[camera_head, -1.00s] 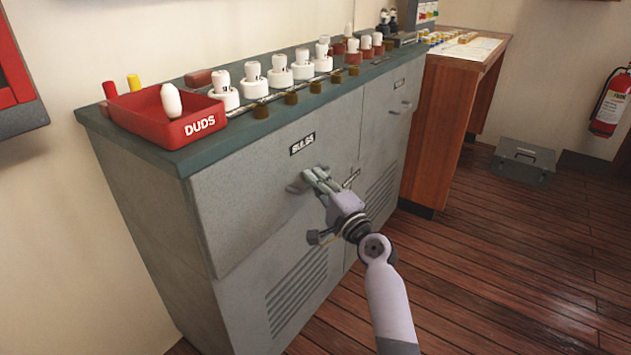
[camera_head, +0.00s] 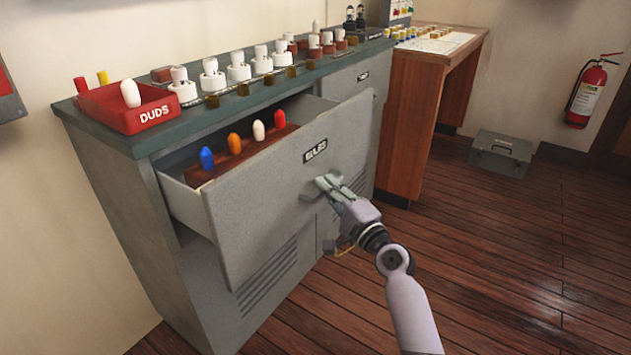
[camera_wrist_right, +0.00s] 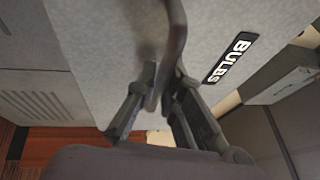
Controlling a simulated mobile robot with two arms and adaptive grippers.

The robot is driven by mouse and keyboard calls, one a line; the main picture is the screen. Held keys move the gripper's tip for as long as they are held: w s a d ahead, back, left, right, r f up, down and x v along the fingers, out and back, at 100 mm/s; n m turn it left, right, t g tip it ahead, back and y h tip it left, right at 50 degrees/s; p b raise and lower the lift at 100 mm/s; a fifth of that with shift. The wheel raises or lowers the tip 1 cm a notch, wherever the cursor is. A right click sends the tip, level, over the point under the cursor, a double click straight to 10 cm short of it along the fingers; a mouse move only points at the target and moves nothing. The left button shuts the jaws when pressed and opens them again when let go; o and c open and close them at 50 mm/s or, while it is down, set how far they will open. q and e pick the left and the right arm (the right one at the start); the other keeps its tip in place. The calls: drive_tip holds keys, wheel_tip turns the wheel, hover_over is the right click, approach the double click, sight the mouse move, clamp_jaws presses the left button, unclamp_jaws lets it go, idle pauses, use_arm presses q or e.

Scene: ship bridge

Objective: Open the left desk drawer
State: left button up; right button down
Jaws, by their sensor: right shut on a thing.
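The left desk drawer (camera_head: 265,200), grey with a "BULBS" label (camera_head: 315,150), stands pulled well out of the grey cabinet. Inside it a brown block (camera_head: 215,172) holds blue, orange, white and red bulbs. My right gripper (camera_head: 327,186) is shut on the drawer's handle (camera_head: 312,191), on the drawer front below the label. In the right wrist view the gripper fingers (camera_wrist_right: 160,100) close on both sides of the handle bar (camera_wrist_right: 174,45). The fingers partly hide the handle. My left gripper is not in view.
On the cabinet top (camera_head: 190,130) stand a red "DUDS" tray (camera_head: 130,118) and a row of white sockets (camera_head: 238,72). A second, shut drawer (camera_head: 365,85) is to the right.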

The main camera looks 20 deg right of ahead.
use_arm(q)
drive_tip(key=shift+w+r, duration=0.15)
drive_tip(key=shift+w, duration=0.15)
use_arm(e)
drive_tip(key=s+d, duration=0.4)
drive_tip(key=s, duration=0.1)
drive_tip(key=shift+s+d, duration=0.2)
drive_tip(key=shift+s, duration=0.1)
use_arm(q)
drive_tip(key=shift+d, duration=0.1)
use_arm(e)
drive_tip(key=c, duration=2)
unclamp_jaws()
drive_tip(key=shift+o, duration=0.2)
drive_tip(key=v, duration=1.2)
